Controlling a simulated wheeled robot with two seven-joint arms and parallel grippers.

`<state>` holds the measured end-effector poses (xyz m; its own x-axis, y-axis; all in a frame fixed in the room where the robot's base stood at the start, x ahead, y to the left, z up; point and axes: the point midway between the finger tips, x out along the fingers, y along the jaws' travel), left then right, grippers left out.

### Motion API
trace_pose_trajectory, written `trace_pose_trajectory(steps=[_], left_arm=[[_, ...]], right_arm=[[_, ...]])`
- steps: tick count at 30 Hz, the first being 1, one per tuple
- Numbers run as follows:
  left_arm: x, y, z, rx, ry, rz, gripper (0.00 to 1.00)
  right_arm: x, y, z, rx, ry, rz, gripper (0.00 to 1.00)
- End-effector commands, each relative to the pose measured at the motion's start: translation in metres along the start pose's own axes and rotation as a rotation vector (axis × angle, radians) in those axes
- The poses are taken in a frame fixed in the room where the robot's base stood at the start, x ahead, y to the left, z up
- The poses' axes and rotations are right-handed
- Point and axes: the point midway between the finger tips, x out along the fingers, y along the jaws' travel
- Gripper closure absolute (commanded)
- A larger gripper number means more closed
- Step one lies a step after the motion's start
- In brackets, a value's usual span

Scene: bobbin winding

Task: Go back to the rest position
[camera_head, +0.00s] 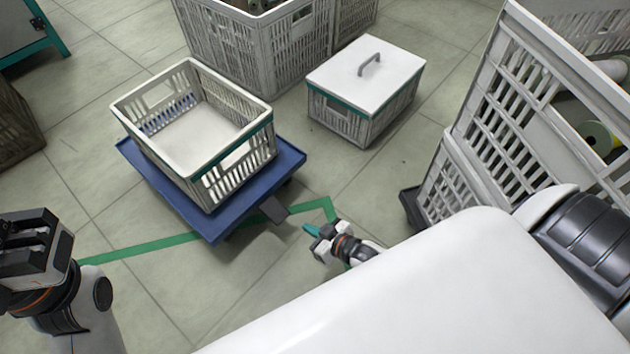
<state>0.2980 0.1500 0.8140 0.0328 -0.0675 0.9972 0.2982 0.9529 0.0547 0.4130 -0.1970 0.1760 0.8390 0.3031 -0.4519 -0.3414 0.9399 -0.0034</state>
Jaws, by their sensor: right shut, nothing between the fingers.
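My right gripper (312,231) shows near the middle of the view, past the edge of my white body. It is shut and empty, with its teal fingertips close to the front right corner of the blue dolly and apart from the crate. My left gripper (28,240) is at the left edge, above the floor. Its dark jaws are seen from above, and I cannot tell whether they are open or shut. Nothing shows in it.
An open, empty-looking white crate (192,177) sits on a blue dolly (222,225). A lidded crate (368,75) stands behind it on the floor. Tall crates (262,50) stand at the back, and stacked crates (500,130) with bobbins (597,138) stand close on the right. Green tape (150,248) marks the floor.

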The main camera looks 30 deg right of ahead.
Motion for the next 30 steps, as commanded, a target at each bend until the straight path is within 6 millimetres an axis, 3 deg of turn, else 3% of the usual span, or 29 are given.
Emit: trace_pose_trajectory(steps=[6,23,26,29,30], left_arm=[[-0.002,0.0,0.0,-0.002,0.014,0.006,0.64],[-0.002,0.0,0.0,-0.002,0.013,0.006,0.64],[-0.002,0.0,0.001,-0.002,0.018,0.007,0.64],[-0.003,0.001,0.001,-0.004,0.029,0.012,0.64],[-0.003,0.001,0.001,-0.005,0.035,0.014,0.64]], right_arm=[[-0.011,0.0,-0.006,-0.001,0.0,0.0,1.0],[-0.01,0.001,-0.003,0.0,-0.008,0.001,1.0],[-0.01,0.008,0.018,0.002,-0.061,0.012,1.0],[-0.012,0.024,0.067,0.007,-0.187,0.035,1.0],[-0.015,0.032,0.094,0.009,-0.257,0.046,1.0]])
